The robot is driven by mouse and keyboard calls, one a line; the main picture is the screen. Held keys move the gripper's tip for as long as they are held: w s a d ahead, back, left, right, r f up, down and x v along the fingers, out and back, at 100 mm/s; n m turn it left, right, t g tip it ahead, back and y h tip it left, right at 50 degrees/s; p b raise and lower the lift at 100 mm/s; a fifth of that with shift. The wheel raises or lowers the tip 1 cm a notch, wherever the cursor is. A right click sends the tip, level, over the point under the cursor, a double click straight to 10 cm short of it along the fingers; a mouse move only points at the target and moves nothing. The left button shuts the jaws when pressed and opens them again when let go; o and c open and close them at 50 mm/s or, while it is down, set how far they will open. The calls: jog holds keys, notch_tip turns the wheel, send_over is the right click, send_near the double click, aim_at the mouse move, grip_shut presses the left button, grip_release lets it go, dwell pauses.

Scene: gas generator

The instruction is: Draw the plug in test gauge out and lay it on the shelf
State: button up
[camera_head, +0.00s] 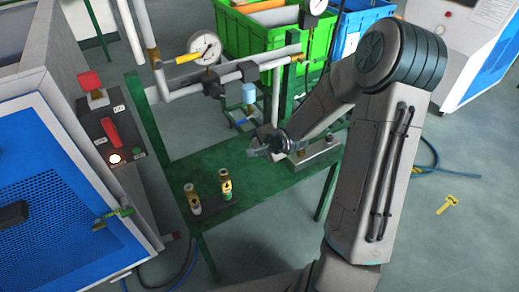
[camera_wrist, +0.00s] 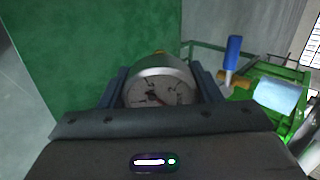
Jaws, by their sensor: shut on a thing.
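The test gauge (camera_wrist: 160,92), with a round white dial and metal rim, sits between the two dark fingers of my gripper (camera_wrist: 160,90) in the wrist view. The gripper is shut on it. In the head view my gripper (camera_head: 264,149) is over the green shelf (camera_head: 262,183), near its back edge. The gauge is too small to make out clearly there, and its lower part is hidden in the wrist view. The shelf also shows beyond the fingers in the wrist view (camera_wrist: 110,45). I cannot tell whether the gauge touches the shelf.
Two small yellow-labelled fittings (camera_head: 211,193) stand at the shelf's left front. A metal block (camera_head: 316,151) is at its right. A pipe with another gauge (camera_head: 204,47) runs behind. A control box (camera_head: 112,138) stands left. The middle of the shelf is clear.

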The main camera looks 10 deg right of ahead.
jog(key=shift+w+r, duration=0.1)
jog(key=shift+r, duration=0.05)
jog(key=shift+r+p, duration=0.1)
jog(key=shift+p, duration=0.2)
jog(key=shift+f+b, duration=3.55)
jog(key=shift+f, duration=1.3)
jog(key=o, duration=1.4)
jog(key=shift+o, duration=0.2)
jog(key=p+v, duration=0.5)
jog(key=v, duration=0.9)
jog(key=shift+f, duration=0.2)
